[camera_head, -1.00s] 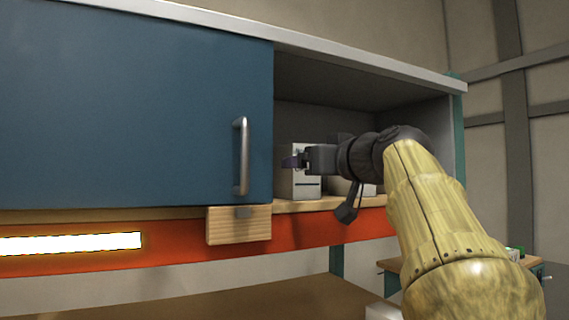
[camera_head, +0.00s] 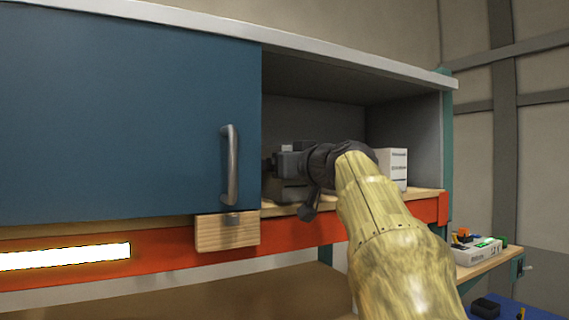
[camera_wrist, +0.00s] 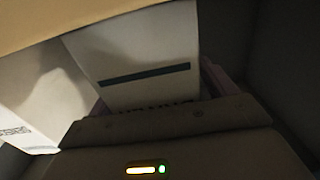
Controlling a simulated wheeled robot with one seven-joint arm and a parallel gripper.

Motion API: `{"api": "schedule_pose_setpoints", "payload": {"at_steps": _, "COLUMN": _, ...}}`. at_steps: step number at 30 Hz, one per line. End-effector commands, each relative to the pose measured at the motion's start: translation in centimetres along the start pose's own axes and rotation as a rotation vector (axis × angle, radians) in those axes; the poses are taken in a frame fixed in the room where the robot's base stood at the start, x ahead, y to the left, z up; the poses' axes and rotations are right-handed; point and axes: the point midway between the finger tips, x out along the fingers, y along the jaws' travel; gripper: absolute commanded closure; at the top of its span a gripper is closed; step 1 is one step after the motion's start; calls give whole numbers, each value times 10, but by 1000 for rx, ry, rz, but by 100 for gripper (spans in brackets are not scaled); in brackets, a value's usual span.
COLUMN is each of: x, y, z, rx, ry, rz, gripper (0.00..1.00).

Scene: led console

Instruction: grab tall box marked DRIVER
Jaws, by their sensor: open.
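My gripper (camera_head: 276,164) is open inside the cabinet's open bay, near the blue door's edge. In the wrist view, a pale box (camera_wrist: 140,60) with a dark stripe stands directly ahead, apparently between the pinkish fingers (camera_wrist: 160,95). Its lower lettering is mostly covered by my gripper, so I cannot read it. A second pale box (camera_wrist: 45,95) is beside it on the left, with small blurred print. In the head view, a white box (camera_head: 393,170) with dark print shows right of my wrist. I cannot tell which box is marked DRIVER.
The blue door (camera_head: 130,120) with its metal handle (camera_head: 230,165) covers the left of the cabinet. The shelf's wooden edge (camera_head: 425,194) runs under the open bay. A side table at right holds a white bin (camera_head: 478,252) of small parts.

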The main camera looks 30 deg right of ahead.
Motion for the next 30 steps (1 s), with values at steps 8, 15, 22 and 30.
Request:
{"api": "schedule_pose_setpoints", "payload": {"at_steps": 8, "x": 2, "y": 1, "z": 1, "rx": 0, "ry": 0, "rz": 2, "gripper": 16}}
{"api": "schedule_pose_setpoints", "payload": {"at_steps": 15, "x": 2, "y": 0, "z": 1, "rx": 0, "ry": 0, "rz": 0, "gripper": 16}}
{"api": "schedule_pose_setpoints", "payload": {"at_steps": 22, "x": 2, "y": -1, "z": 1, "rx": 0, "ry": 0, "rz": -2, "gripper": 52}}
{"api": "schedule_pose_setpoints", "payload": {"at_steps": 30, "x": 3, "y": -4, "z": 0, "rx": 0, "ry": 1, "rz": -7, "gripper": 73}}
